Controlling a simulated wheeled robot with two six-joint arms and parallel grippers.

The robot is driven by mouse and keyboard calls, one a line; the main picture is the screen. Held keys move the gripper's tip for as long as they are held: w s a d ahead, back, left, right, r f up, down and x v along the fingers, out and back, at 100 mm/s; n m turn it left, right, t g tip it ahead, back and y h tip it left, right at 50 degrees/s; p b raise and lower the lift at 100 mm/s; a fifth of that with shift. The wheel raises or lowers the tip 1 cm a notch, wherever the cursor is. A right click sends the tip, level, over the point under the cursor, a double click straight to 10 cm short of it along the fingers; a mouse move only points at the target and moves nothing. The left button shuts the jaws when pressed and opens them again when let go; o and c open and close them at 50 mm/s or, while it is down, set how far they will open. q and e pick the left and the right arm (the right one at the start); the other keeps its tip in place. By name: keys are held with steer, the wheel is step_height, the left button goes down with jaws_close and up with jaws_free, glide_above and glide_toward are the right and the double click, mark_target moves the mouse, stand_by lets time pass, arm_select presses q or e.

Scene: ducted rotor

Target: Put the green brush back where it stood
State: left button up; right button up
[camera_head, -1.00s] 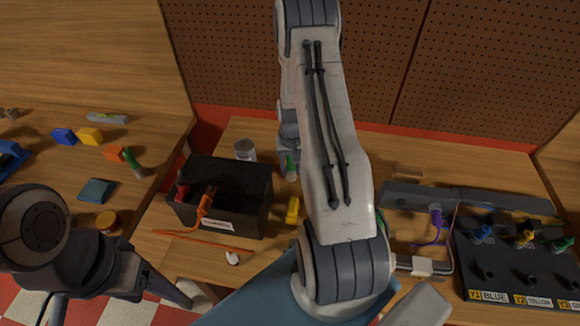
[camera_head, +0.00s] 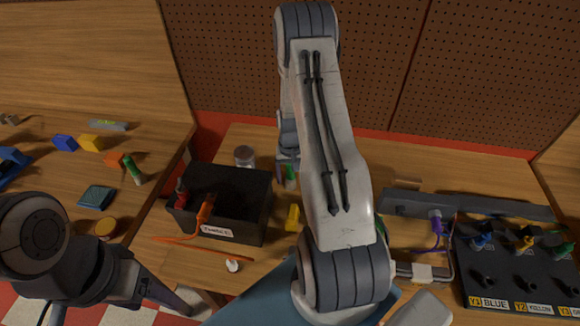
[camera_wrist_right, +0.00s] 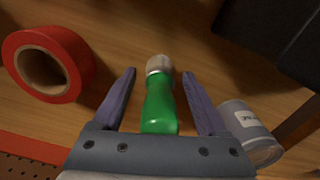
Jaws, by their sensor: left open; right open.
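A green-handled piece with a pale grey end, which looks like the green brush (camera_wrist_right: 158,108), is between the spread fingers of my right gripper (camera_wrist_right: 160,73) in the right wrist view. The fingers are open, with gaps on both sides of it. In the head view the green piece (camera_head: 291,178) shows behind the black box's right side, just below my right gripper (camera_head: 288,158), which my own arm partly hides. Another green, slim piece (camera_head: 133,168) is on the left table. My left gripper (camera_head: 120,303) is open and empty at the lower left.
A black box (camera_head: 250,215) with tools stands left of my right arm, a can (camera_head: 245,156) behind it. A red tape roll (camera_wrist_right: 75,65) lies near the right gripper.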

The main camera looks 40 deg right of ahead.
step_height(320, 180, up, 10)
steer(key=b, duration=0.3)
steer(key=shift+r, duration=1)
steer(key=a+r+n, duration=0.1)
steer(key=a, duration=0.2)
steer(key=a+r+n, duration=0.1)
steer(key=a, duration=0.3)
steer(key=a+r, duration=0.1)
steer(key=a, duration=0.2)
steer(key=shift+w+a+r+n, duration=0.3)
steer(key=shift+w+r+n, duration=0.05)
steer(key=shift+n, duration=0.05)
steer(key=s+a+r+n, duration=0.35)
steer(key=s+a, duration=0.25)
steer(key=a, duration=0.4)
steer(key=s+a+r+n, duration=0.2)
steer(key=s+a+n, duration=0.2)
steer(key=s+a, duration=0.45)
steer(key=s+a+f+n+y+b, duration=0.1)
steer(key=s+a+f+n+b, duration=0.2)
steer(key=s, duration=0.4)
steer(key=shift+s+a+n+b, duration=0.15)
steer(key=shift+a+n+b, duration=0.3)
steer(key=shift+a, duration=0.55)
